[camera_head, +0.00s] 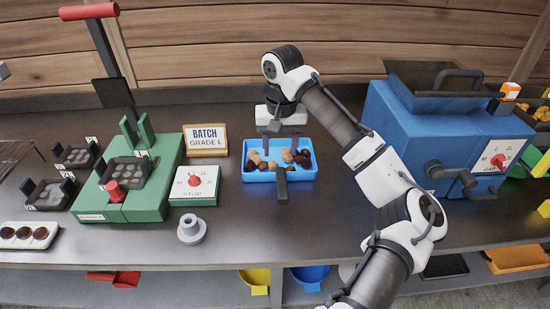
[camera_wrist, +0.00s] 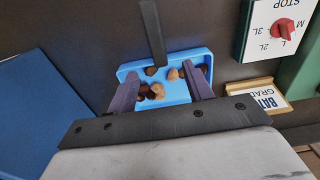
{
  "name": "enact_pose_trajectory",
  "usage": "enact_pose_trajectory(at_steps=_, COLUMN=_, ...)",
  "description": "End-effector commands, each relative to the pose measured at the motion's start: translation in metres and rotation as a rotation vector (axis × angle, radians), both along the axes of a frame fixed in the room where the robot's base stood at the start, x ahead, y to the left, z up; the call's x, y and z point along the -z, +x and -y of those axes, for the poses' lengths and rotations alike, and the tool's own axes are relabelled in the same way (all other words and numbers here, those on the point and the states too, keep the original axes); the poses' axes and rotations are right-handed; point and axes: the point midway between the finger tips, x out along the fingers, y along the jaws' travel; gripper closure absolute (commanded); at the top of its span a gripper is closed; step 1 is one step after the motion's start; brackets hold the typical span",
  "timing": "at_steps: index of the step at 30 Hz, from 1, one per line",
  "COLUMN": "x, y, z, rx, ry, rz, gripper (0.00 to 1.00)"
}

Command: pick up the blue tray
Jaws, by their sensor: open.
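The blue tray (camera_head: 262,177) lies on the dark bench top near the middle, with a dark handle (camera_head: 281,186) on its front side. It holds several tan and dark brown chestnuts (camera_head: 290,156). My gripper (camera_head: 280,149) points down over the back part of the tray, open. In the wrist view the tray (camera_wrist: 178,94) lies between and beyond the two spread fingers (camera_wrist: 161,70), with chestnuts (camera_wrist: 152,90) showing between them. The handle (camera_wrist: 153,32) points away from my gripper. I cannot tell whether the fingertips touch the tray.
A "BATCH GRADE L" sign (camera_head: 207,140) and a white box with a red knob (camera_head: 195,184) stand left of the tray, beside a green machine (camera_head: 150,200). A large blue machine (camera_head: 400,125) stands to the right. The bench in front of the tray is clear.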

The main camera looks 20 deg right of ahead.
Motion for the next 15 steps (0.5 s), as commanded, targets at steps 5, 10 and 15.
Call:
enact_pose_trajectory(at_steps=5, x=0.024, y=-0.006, z=0.005, rx=0.013, ry=0.002, rz=-0.022, gripper=0.49)
enact_pose_trajectory(at_steps=10, x=0.056, y=-0.005, z=0.004, rx=0.013, ry=0.002, rz=-0.019, gripper=0.49)
enact_pose_trajectory(at_steps=15, x=0.079, y=-0.005, z=0.004, rx=0.012, ry=0.0, rz=-0.016, gripper=0.49)
